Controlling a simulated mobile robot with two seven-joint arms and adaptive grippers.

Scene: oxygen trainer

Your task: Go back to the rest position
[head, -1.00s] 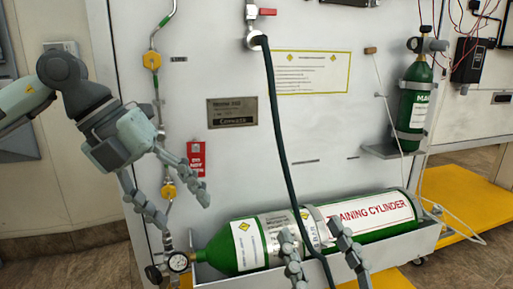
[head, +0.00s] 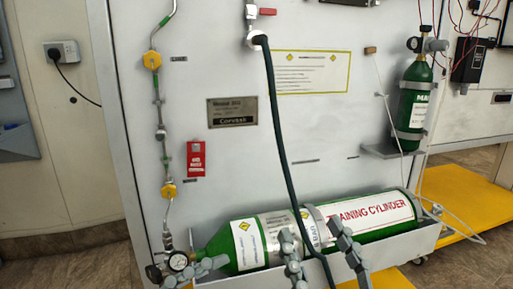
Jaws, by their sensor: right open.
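My right gripper (head: 312,232) rises from the bottom edge in front of the green training cylinder (head: 375,217). Its two grey fingers are spread wide, with the dark hose (head: 276,125) passing between them in the picture. Nothing is held between the fingers.
The cylinder lies in a grey tray (head: 425,241) along the panel (head: 225,60). A pipe with yellow fittings (head: 168,190) and a red tag (head: 196,159) are at left. A small green cylinder (head: 412,105) stands on a shelf at right. Floor shows at the left.

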